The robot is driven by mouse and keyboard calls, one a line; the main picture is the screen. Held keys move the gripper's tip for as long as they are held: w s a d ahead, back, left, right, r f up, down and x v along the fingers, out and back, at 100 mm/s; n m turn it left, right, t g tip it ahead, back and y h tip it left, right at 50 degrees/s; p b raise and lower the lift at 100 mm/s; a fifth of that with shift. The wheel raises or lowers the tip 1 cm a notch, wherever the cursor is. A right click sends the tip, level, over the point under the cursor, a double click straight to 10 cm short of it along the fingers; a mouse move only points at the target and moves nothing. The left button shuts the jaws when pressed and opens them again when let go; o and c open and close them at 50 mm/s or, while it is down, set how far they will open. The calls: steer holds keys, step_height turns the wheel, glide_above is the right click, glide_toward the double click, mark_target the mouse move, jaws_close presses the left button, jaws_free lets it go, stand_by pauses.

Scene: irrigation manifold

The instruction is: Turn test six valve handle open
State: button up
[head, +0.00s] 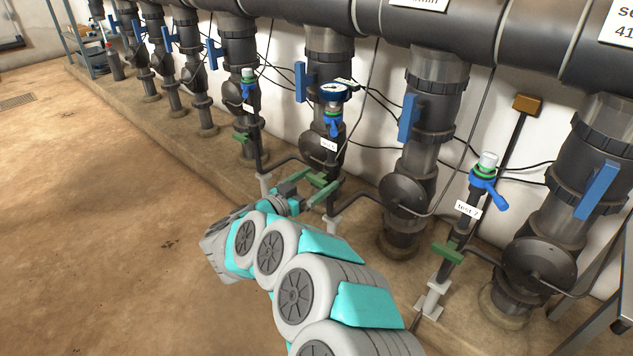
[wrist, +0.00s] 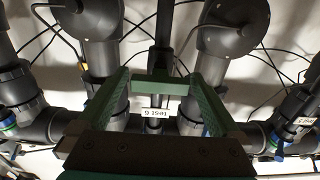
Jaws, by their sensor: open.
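The test six valve stands on a thin dark riser pipe with a white "test 6" label (head: 328,144). The label also shows upside down in the wrist view (wrist: 156,112). A green handle (head: 321,181) sits low on that riser, crosswise to the pipe. In the wrist view the green handle (wrist: 163,88) lies between my fingertips. My gripper (head: 306,186) is at the handle in the head view. In the wrist view my gripper (wrist: 161,80) is open, one green finger on each side. Contact with the handle cannot be told.
A gauge (head: 334,92) and a blue tap (head: 333,124) top the test six riser. The test 7 riser (head: 468,209), with its own green handle (head: 447,253), stands to the right. Thick grey pipes and blue-handled valves (head: 408,118) line the wall. Brown floor (head: 110,220) is clear at left.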

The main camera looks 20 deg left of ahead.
steer(key=shift+w, duration=0.1)
steer(key=c, duration=1.2)
